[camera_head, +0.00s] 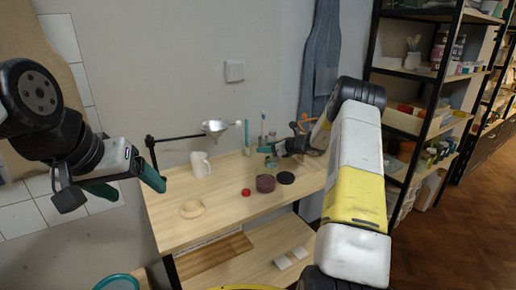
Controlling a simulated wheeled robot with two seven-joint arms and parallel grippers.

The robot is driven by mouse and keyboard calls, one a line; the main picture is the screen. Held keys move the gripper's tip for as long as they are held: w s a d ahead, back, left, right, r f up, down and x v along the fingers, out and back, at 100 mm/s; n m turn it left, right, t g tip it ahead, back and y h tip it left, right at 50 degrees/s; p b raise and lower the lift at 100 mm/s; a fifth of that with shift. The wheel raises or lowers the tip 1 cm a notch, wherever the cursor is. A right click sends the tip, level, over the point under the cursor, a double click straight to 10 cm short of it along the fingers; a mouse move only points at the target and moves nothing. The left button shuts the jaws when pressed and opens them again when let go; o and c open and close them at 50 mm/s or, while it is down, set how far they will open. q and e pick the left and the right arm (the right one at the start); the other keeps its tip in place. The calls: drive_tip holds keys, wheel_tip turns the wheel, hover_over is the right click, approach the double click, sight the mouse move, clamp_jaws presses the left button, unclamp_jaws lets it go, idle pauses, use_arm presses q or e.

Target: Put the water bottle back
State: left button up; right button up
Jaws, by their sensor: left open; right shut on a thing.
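My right gripper (269,157) is at the back right of the wooden table, its teal fingers shut on a small, pale, see-through thing that looks like the water bottle (262,161). The fingers and a jar hide much of it, and I cannot tell whether it touches the table. A dark red jar (265,184) stands just in front of it. My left gripper (126,186) is open and empty, with green fingertips apart, off the table's left end.
The table (222,205) also holds a white mug (200,165), a beige ring (192,209), a red lid (246,192), a black disc (286,178) and a metal funnel (214,127) on a stand. Shelves (412,122) stand right. The table's front middle is clear.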

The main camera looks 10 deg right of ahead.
drive_tip(key=shift+f, duration=0.2)
drive_tip(key=o, duration=1.6)
drive_tip(key=shift+r, duration=0.1)
